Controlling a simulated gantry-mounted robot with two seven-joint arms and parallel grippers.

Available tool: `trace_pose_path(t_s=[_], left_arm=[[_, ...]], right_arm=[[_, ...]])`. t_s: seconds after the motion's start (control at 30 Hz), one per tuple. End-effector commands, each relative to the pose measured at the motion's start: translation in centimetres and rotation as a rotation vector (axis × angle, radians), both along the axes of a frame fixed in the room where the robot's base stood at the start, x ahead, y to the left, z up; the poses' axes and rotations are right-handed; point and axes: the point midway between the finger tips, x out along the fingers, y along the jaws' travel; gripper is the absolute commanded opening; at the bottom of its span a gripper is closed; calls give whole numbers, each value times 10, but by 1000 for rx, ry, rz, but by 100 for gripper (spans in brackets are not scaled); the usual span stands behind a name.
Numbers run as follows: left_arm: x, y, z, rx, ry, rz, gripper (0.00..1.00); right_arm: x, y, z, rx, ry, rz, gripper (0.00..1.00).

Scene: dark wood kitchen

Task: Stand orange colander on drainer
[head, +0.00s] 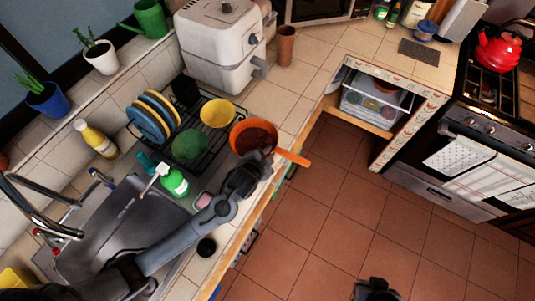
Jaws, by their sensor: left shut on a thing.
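The orange colander (240,129) is at the right end of the black drainer (215,146), near the counter's front edge. Its bowl faces up and its orange handle (292,157) sticks out over the floor. My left gripper (259,158) is shut on the colander at its near side, and its fingertips are hard to make out. I cannot tell whether the colander touches the drainer. The drainer holds blue and yellow plates (150,117), a green bowl (190,146) and a yellow bowl (217,113). My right gripper (376,291) shows dark at the bottom edge over the floor, its fingers unclear.
The sink (115,225) and tap lie left of my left arm. A green soap bottle (175,182) stands by the drainer. A white air fryer (218,45) and a brown cup (286,45) stand behind. The counter right of the fryer has free room.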

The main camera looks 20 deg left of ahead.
Motion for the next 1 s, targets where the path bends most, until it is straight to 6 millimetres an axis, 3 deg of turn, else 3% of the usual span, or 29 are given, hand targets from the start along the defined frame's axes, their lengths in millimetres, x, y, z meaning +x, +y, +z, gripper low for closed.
trace_pose_path(t_s=[0.47,0.5,0.63,1.0], left_arm=[[1,0,-8,-1,-4,1,0],[0,0,-9,0,-1,0,18],[0,0,-9,0,-1,0,38],[-1,0,-7,0,-1,0,38]], right_arm=[[0,0,-1,2,0,-2,0],[0,0,-1,2,0,-2,0],[0,0,-1,2,0,-2,0],[0,0,0,0,1,0,0]])
